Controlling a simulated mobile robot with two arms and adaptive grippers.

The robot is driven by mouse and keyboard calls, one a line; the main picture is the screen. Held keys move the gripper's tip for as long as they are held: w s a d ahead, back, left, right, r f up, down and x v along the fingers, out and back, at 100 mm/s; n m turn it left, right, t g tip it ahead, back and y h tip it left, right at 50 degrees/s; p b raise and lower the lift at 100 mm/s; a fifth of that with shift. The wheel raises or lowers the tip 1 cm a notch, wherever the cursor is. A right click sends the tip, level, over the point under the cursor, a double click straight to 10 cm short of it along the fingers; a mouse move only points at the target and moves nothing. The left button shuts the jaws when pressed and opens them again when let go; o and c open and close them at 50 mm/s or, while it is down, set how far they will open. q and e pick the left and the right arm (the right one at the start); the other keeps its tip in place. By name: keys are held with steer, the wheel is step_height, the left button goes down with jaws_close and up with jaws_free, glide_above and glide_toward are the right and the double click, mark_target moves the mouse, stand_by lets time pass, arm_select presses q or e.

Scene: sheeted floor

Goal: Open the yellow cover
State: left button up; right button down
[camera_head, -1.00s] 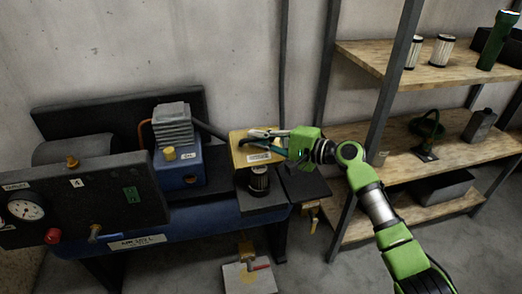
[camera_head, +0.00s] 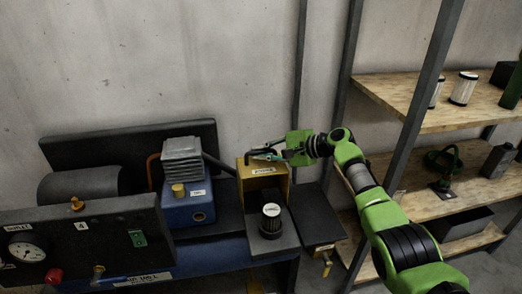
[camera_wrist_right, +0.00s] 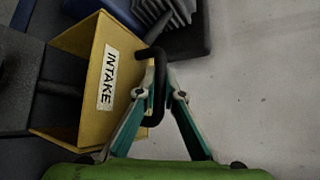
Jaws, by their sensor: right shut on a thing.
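The yellow cover (camera_head: 281,176) stands raised behind a black round filter housing (camera_head: 270,222) with a pale labelled top. In the wrist view the cover (camera_wrist_right: 78,44) is a bent yellow sheet with a white "INTAKE" label and a black bar handle (camera_wrist_right: 151,52). My right gripper (camera_head: 268,156) reaches in from the right at the cover's upper edge. In the wrist view its fingers (camera_wrist_right: 163,88) are shut on the black handle. My left gripper is out of view.
A blue compressor block (camera_head: 189,213) with a grey finned head stands left of the cover. A gauge panel (camera_head: 93,240) is further left. A black flat plate (camera_head: 317,215) is right of the housing. Wooden shelves (camera_head: 440,112) with a dark post stand behind my right arm.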

steer(key=shift+w+a, duration=0.1)
steer(key=shift+w, duration=0.15)
stand_by(0.3)
steer(key=c, duration=2.1)
jaws_free()
steer(key=shift+c, duration=0.2)
steer(key=shift+f, duration=0.1)
steer(key=shift+s, duration=0.1)
steer(key=v, duration=1.2)
